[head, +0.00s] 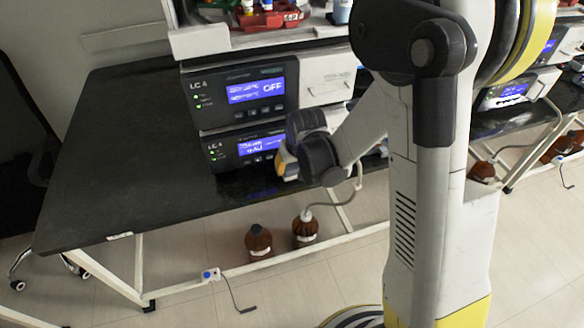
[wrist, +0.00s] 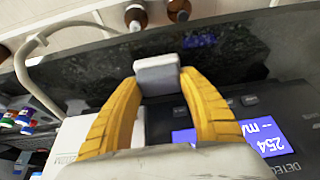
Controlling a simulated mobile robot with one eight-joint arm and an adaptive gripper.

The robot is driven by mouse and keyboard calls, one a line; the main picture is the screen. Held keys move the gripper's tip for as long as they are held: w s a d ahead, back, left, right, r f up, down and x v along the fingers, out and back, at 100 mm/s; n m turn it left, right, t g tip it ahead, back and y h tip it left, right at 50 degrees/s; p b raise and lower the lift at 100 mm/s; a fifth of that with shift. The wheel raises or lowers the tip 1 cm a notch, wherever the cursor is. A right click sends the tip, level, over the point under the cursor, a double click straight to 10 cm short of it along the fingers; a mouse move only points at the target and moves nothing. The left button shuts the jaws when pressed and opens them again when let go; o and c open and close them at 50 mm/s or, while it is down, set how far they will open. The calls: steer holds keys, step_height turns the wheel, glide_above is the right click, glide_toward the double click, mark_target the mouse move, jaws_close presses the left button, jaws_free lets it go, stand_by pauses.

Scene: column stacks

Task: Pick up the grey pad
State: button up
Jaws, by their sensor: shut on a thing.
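The grey pad (wrist: 157,74) is a small, light grey block with rounded corners, seen in the wrist view between the tips of my two yellow fingers. My gripper (wrist: 158,82) is shut on it, one finger on each side. The black bench top shows behind the pad, and I cannot tell from this view whether the pad touches anything. In the head view my gripper (head: 286,162) is in front of the lower instrument, low over the bench's front edge. The pad cannot be made out there.
Two stacked instruments with blue displays, the upper (head: 240,92) and the lower (head: 246,148), stand on the black bench (head: 120,150). Brown bottles (head: 258,241) stand below. A pale tube (wrist: 30,70) curves at left in the wrist view. The bench's left part is clear.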

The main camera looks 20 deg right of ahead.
steer(key=s+b, duration=0.1)
steer(key=s, duration=1.7)
steer(key=shift+r, duration=0.15)
